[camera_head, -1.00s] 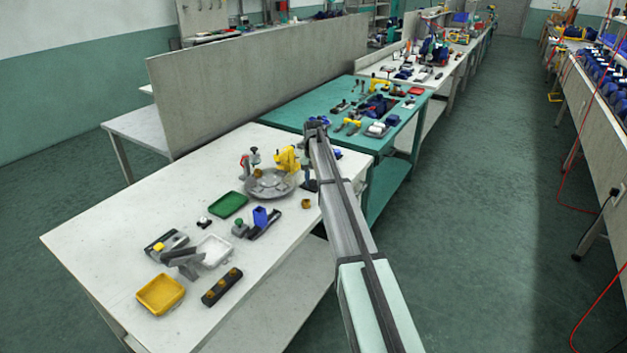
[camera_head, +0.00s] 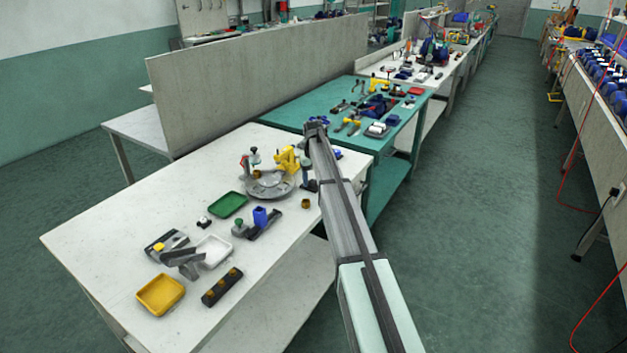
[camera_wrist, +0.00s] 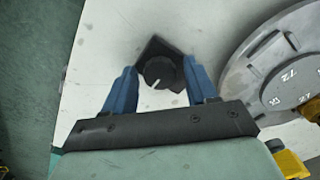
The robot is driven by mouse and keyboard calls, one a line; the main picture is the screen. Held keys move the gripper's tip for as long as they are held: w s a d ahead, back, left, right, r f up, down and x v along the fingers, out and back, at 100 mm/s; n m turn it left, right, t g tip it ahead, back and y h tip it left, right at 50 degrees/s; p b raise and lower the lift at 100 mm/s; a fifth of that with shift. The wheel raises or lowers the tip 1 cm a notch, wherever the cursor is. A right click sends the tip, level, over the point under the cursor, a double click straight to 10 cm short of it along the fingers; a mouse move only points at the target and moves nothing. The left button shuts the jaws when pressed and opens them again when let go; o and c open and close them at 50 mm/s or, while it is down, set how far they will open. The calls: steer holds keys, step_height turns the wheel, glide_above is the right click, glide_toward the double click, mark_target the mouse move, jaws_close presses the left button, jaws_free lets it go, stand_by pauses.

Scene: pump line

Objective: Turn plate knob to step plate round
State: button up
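The plate knob (camera_wrist: 158,73) is a round black knob with a white pointer line on a dark square base. In the wrist view it lies between the two blue fingers of my gripper (camera_wrist: 160,68), with a gap on each side. My gripper is open. The round grey plate (camera_wrist: 240,95) is to the right of the knob and bears raised numbers. In the head view the plate (camera_head: 262,192) sits at the far end of the white table, just left of my gripper (camera_head: 307,180). The knob cannot be made out there.
A yellow device (camera_head: 287,158) stands behind the plate. A small brass part (camera_head: 306,203) lies near the right edge.

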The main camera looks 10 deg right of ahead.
mark_target(313, 181)
steer(key=shift+o, duration=0.2)
steer(key=shift+r, duration=0.1)
step_height(313, 181, up, 14)
steer(key=shift+f, duration=0.2)
stand_by(0.4)
